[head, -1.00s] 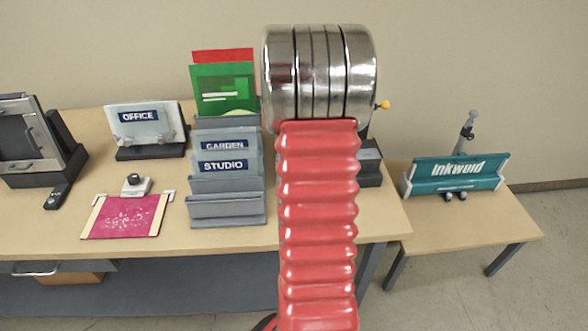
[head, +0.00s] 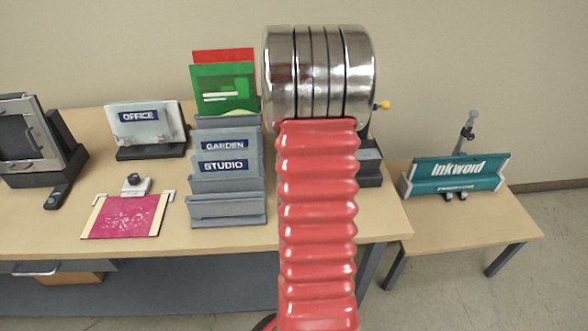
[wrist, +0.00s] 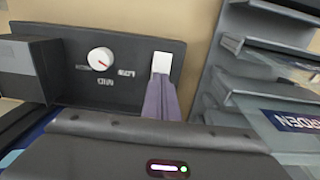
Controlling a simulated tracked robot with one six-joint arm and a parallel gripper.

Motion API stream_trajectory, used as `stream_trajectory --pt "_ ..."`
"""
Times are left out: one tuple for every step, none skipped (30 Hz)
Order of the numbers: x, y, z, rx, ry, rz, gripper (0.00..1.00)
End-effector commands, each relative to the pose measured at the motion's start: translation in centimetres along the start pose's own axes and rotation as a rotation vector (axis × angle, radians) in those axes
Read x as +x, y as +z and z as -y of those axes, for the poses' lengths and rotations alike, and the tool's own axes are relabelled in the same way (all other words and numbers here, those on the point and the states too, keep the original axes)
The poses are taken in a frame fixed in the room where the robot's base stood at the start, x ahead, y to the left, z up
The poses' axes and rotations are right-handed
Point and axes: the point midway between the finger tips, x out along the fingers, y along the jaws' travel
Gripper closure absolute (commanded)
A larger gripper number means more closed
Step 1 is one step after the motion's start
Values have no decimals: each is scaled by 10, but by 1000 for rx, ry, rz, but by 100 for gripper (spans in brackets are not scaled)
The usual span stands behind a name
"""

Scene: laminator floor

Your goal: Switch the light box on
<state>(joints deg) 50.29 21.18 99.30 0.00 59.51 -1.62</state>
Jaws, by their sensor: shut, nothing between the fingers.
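In the wrist view a dark upright panel (wrist: 135,75) carries a white round dial with a red pointer (wrist: 101,59) and a white switch (wrist: 162,62) to its right. I cannot tell for sure that this panel is the light box. My gripper (wrist: 160,82) is shut and empty, its purple-grey fingers pointing at the switch. The fingertips overlap the switch's lower edge; I cannot tell if they touch it. Which way the switch is set is unclear. In the head view my arm hides the gripper and most of a dark box (head: 370,168) behind it.
A grey rack (head: 227,208) with Garden and Studio labels stands left of my arm, and at right in the wrist view (wrist: 232,85). An Office plate (head: 145,125), pink sheet (head: 125,217) and framed device (head: 28,140) are further left. A teal Inkwold holder (head: 455,175) stands on the right table.

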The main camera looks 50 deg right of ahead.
Motion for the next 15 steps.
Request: stream_trajectory --pt "1 0 0 0 0 0 100" --pt "1 0 0 0 0 0 100" --pt "2 0 0 0 0 0 100" --pt "2 0 0 0 0 0 100" --pt "2 0 0 0 0 0 100" --pt "3 0 0 0 0 0 100" --pt "3 0 0 0 0 0 100" --pt "3 0 0 0 0 0 100" --pt "4 0 0 0 0 1 100" --pt "4 0 0 1 0 1 100" --pt "4 0 0 1 0 1 100" --pt "5 0 0 1 0 1 100" --pt "5 0 0 1 0 1 100" --pt "5 0 0 1 0 1 100" --pt "6 0 0 1 0 1 100"
